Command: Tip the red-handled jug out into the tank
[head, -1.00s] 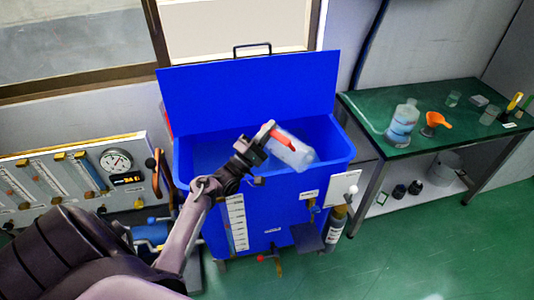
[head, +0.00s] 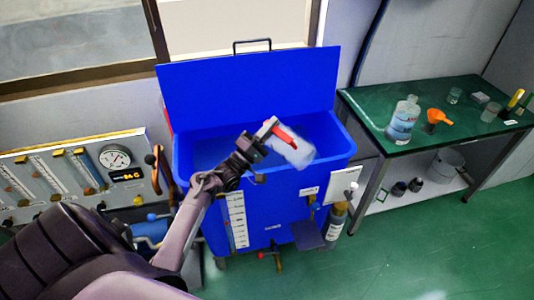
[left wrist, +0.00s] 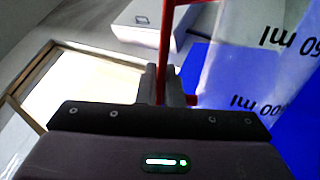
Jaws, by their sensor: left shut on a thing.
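The jug (head: 291,149) is translucent with a red handle (head: 284,135). My left gripper (head: 262,140) is shut on the red handle and holds the jug tilted over the front part of the open blue tank (head: 270,208). The tank's lid (head: 245,85) stands raised at the back. In the left wrist view the red handle (left wrist: 164,50) runs between my fingers, and the jug's clear wall (left wrist: 235,70) with black millilitre marks shows at the right. Whether liquid is leaving the jug cannot be told. My right gripper is not in view.
A green-topped table (head: 375,108) at the right holds a bottle (head: 402,120), an orange funnel (head: 437,117) and several small vessels. A gauge panel (head: 75,172) stands at the left. Green floor is clear at lower right.

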